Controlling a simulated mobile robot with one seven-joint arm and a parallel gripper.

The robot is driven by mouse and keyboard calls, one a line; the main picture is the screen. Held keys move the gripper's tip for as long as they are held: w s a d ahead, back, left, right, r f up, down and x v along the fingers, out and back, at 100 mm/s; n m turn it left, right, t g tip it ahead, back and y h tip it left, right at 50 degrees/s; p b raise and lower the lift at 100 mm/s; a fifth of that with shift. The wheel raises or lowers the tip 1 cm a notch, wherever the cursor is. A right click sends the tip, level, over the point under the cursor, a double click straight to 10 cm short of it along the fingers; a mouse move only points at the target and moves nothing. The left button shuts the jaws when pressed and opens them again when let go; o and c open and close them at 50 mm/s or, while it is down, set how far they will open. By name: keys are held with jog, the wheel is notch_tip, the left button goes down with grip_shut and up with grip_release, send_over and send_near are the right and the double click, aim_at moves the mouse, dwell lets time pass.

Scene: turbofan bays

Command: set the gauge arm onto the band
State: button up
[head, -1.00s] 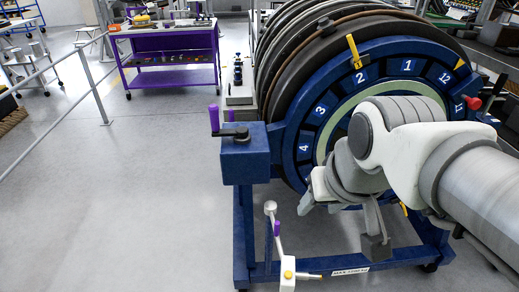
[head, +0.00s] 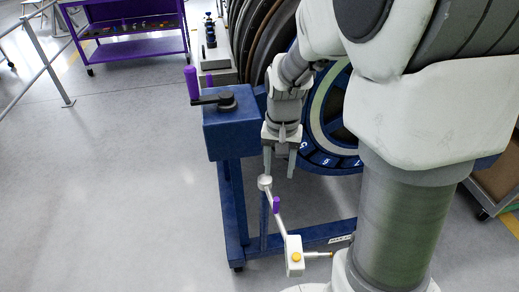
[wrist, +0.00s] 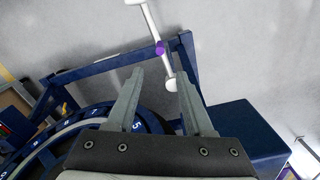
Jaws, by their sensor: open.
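The gauge arm (head: 279,216) is a white rod with a pale round knob at its upper end, a purple grip partway along and a white box with a yellow button at its lower end. My gripper (head: 279,174) points down, open and empty, with its fingertips near the round knob. In the wrist view the gauge arm (wrist: 152,24) runs down from the top, and its round knob shows between and just beyond my gripper (wrist: 160,72); contact cannot be told. The numbered blue band (head: 322,158) is partly hidden behind my arm.
A blue box (head: 232,128) with a purple-handled crank stands left of my gripper on the blue stand frame (head: 232,210). A purple cart (head: 130,45) and a grey railing (head: 50,65) are at upper left. The floor at left is clear.

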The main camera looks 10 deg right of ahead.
aim_at(275, 207)
notch_tip(275, 207, down, 17)
jog(key=b, duration=0.4)
grip_shut()
